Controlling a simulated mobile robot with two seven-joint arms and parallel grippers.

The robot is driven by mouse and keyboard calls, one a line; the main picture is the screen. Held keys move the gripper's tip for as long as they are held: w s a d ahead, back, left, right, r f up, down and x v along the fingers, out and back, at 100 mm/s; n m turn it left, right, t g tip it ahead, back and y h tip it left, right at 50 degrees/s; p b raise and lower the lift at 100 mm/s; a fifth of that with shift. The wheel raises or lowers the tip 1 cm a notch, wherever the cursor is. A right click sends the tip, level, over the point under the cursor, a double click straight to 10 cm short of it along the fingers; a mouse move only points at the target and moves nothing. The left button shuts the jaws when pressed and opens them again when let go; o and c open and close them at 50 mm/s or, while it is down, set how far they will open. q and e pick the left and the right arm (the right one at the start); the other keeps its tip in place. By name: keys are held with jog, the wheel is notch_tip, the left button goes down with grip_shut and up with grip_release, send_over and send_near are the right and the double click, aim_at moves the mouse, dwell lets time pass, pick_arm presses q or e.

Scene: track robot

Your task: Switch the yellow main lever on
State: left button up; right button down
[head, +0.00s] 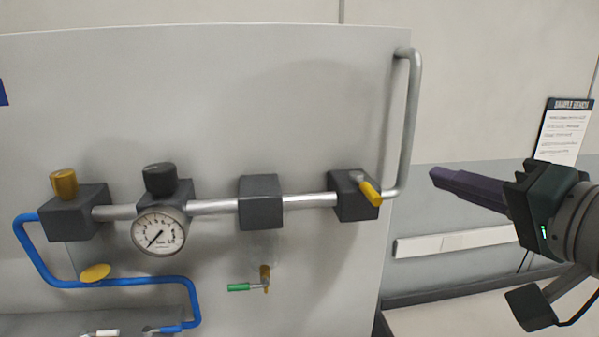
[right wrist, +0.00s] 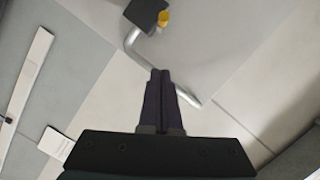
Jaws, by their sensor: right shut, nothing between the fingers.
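The yellow main lever (head: 369,192) is on the dark valve block (head: 350,207) at the right end of the pipe line on the panel. Its yellow handle slants down and to the right from a grey pivot. In the right wrist view the yellow lever (right wrist: 163,18) shows at the top, beside the dark block (right wrist: 145,12). My right gripper (head: 434,173) is shut and empty, to the right of the lever and apart from it, its fingers pointing left. In the right wrist view its closed fingers (right wrist: 160,73) lie below the lever. My left gripper is not in view.
A grey bent pipe (head: 411,120) rises from the valve block along the panel's right edge, between lever and gripper in the head view. A gauge (head: 158,233), a yellow knob (head: 64,183) and a green-handled valve (head: 240,287) sit further left.

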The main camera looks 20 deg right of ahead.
aim_at(365, 187)
jog(key=w+a+f+p, duration=0.2)
jog(key=w+a+f, duration=0.1)
jog(key=w, duration=0.2)
jog(key=shift+w, duration=0.3)
jog(key=shift+a, duration=0.1)
